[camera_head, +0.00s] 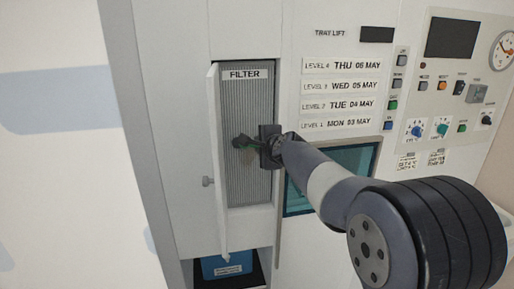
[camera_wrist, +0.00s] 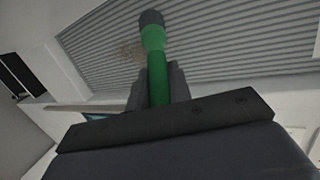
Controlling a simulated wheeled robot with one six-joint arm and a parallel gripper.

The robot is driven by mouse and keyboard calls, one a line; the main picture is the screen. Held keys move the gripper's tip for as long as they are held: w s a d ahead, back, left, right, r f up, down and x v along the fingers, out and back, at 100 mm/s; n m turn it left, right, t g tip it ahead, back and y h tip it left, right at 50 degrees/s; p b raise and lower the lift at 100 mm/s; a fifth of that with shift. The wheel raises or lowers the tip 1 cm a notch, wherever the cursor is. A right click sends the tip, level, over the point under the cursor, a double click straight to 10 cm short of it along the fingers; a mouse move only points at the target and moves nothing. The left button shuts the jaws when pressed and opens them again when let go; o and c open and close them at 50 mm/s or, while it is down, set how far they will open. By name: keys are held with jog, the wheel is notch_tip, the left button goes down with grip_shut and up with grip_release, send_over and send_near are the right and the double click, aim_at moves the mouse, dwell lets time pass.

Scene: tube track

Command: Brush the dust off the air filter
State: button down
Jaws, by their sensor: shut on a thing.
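The air filter (camera_head: 248,100) is a grey pleated panel under a FILTER label, inside an open narrow bay. Its ridges fill the upper part of the wrist view (camera_wrist: 235,45). My gripper (camera_head: 262,147) is in front of the filter, at its right side about mid-height. It is shut on a green brush (camera_wrist: 153,45) with a dark round head, which points at the filter. I cannot tell whether the head touches the pleats. A faint brownish dust patch (camera_wrist: 131,52) shows just left of the brush head. The dark brush head (camera_head: 240,141) shows small against the filter in the head view.
The bay's white door (camera_head: 217,170) stands open at the left, its edge toward me. A blue bin (camera_head: 226,266) sits in a recess below. Level labels (camera_head: 341,87), buttons and a dark window (camera_head: 299,201) lie to the right.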

jog(key=d, duration=0.1)
jog(key=d+b, duration=0.1)
jog(key=shift+w+d, duration=0.25)
jog(key=shift+d, duration=0.05)
jog(key=shift+a, duration=0.1)
dwell(0.4)
jog(key=shift+s+a+p, duration=0.2)
jog(key=shift+a+p, duration=0.35)
jog(key=shift+a, duration=0.3)
jog(key=shift+s+a+p, duration=0.15)
jog(key=shift+a+p, duration=0.4)
jog(key=shift+a, duration=0.3)
